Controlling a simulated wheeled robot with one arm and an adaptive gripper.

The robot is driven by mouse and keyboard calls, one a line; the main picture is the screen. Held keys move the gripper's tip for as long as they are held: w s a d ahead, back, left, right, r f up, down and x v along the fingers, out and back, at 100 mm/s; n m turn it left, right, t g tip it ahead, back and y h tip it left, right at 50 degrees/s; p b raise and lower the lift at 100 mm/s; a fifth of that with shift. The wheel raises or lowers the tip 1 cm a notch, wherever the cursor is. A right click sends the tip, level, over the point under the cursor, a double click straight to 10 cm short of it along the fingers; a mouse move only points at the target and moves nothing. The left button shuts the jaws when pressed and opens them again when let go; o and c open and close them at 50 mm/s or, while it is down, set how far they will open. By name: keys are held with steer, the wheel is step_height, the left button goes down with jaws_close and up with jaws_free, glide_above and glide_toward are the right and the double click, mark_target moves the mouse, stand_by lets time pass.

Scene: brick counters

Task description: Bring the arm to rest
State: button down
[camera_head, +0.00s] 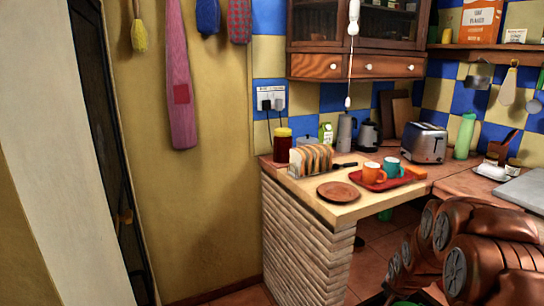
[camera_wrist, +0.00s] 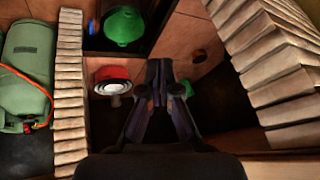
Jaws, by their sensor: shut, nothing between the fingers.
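My gripper (camera_wrist: 159,78) shows in the wrist view, pointing away from the camera. Its dark fingers come together at the tips, shut and empty. It is over the space beside a brick counter base, with floor tiles beyond it. My arm (camera_head: 470,245) fills the lower right of the head view, folded in front of the counter. The gripper itself cannot be made out in the head view.
A green gas cylinder (camera_wrist: 27,75) stands left in the wrist view.

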steer(key=s+a+r+n+g+p, duration=0.2)
steer(key=s+a+r+p, duration=0.3)
steer(key=s+r, duration=0.5)
steer(key=s+a+r+n+g+y+p, duration=0.1)
steer(key=s+a+r+n+g+p, duration=0.2)
steer(key=s+r, duration=0.7)
steer(key=s+a+r+n+g+p, duration=0.2)
steer(key=s+a+r+p, duration=0.5)
steer(key=s, duration=1.4)
step_height(320, 180, up, 4)
steer(key=shift+a+f+n+g+y, duration=0.1)
steer(key=shift+a+n+g+y, duration=0.2)
steer(key=shift+a+n, duration=0.4)
steer(key=shift+s+a, duration=0.1)
